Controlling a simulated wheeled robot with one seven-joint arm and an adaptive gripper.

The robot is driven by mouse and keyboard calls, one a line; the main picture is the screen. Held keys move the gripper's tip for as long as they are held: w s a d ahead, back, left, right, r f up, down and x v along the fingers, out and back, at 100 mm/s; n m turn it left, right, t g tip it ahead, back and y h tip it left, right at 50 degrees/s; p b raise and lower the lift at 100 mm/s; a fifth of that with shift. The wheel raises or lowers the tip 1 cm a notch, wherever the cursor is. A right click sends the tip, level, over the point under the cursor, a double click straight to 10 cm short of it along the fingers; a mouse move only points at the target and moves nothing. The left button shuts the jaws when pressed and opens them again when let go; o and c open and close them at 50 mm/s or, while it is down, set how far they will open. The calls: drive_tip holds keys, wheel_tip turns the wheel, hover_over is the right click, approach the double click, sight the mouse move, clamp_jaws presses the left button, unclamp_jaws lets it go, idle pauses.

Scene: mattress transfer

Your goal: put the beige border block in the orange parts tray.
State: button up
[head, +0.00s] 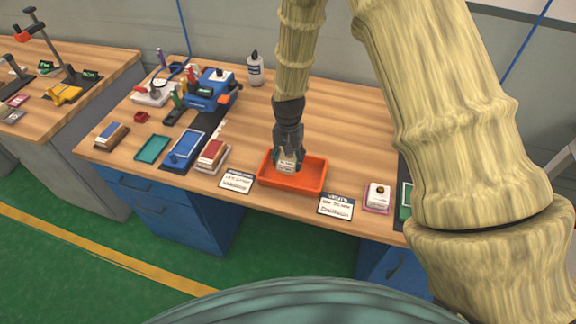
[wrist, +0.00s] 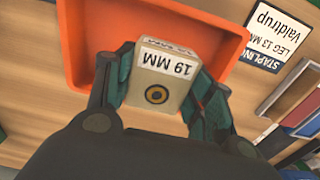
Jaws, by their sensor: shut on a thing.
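The orange parts tray (head: 312,184) lies near the front edge of the workbench in the head view; it also shows in the wrist view (wrist: 75,45). My gripper (head: 288,158) points down over the tray. It is shut on the beige border block (wrist: 160,88), with a finger on each side of it. The block has a white label reading 19 MM and a dark ring on one face. In the head view the block (head: 286,167) shows below the fingers, within the tray's outline. I cannot tell whether it touches the tray floor.
White label cards lie left (head: 236,181) and right (head: 336,207) of the tray. A red-topped block stack (head: 212,154) and a blue tray (head: 185,150) are further left. A pink-edged pad with a white block (head: 377,197) is to the right. Bare wood lies behind the tray.

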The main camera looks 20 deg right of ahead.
sight(288, 168)
drive_tip(key=shift+f+p, duration=0.65)
drive_tip(key=shift+f, duration=1.45)
drive_tip(key=shift+f, duration=0.2)
drive_tip(key=o, duration=1.1)
drive_tip(key=shift+o, duration=0.2)
drive_tip(key=shift+r, duration=0.15)
drive_tip(key=shift+r+b, duration=1.95)
drive_tip(key=shift+r, duration=4.1)
